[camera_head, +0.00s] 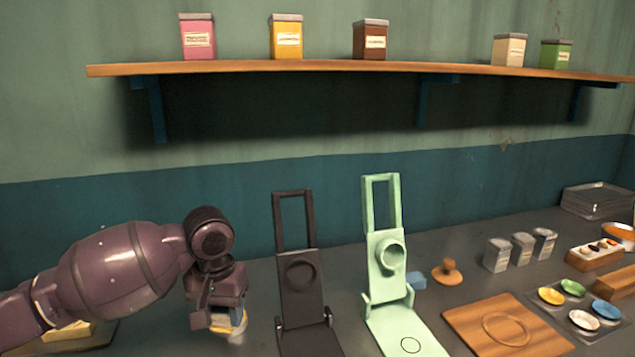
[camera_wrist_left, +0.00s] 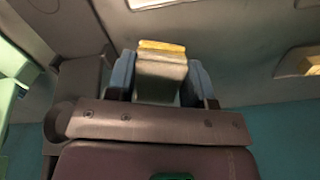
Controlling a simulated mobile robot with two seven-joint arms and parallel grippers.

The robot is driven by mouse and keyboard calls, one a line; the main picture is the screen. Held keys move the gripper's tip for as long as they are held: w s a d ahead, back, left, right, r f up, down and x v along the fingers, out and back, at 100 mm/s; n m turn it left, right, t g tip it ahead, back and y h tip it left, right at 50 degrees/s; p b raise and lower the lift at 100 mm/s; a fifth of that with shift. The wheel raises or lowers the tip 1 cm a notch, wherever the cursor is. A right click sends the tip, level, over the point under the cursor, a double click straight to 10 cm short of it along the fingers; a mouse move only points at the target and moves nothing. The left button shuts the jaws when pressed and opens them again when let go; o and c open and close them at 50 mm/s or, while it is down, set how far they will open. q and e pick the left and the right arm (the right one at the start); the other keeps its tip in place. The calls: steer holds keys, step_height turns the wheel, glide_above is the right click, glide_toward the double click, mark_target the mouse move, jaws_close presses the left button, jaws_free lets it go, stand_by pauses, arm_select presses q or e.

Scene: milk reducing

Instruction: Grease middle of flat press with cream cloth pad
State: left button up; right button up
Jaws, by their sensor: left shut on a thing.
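My left gripper (camera_head: 226,320) is at the lower left of the head view, left of the dark press. It is shut on a small block, seemingly the cream cloth pad (camera_wrist_left: 161,72), with a yellow far end, held between blue fingertips. The dark press (camera_head: 299,276) stands open, with a round shape on its raised plate and a handle frame on top. The mint green press (camera_head: 386,262) stands open to its right, with a protruding round cup and a circle marked on its base. The pad is apart from both presses. My right gripper is not in view.
Yellow blocks (camera_head: 72,331) lie on a tray at the lower left. Right of the presses are a wooden board (camera_head: 470,318), a wooden stamp (camera_head: 447,271), grey tins (camera_head: 497,255) and a tray of coloured dishes (camera_head: 610,337). A shelf (camera_head: 330,66) with several tins hangs above.

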arm_select(q)
steer(key=shift+n, duration=0.5)
steer(key=s+a+f, duration=0.1)
steer(key=s, duration=0.2)
steer(key=s+a+f, duration=0.1)
steer(key=s+f, duration=0.1)
steer(key=s, duration=0.1)
steer(key=s+a+f, duration=0.1)
steer(key=s, duration=0.3)
steer(key=shift+a+f, duration=0.15)
steer(key=shift+a, duration=0.2)
steer(key=shift+s+f, duration=0.15)
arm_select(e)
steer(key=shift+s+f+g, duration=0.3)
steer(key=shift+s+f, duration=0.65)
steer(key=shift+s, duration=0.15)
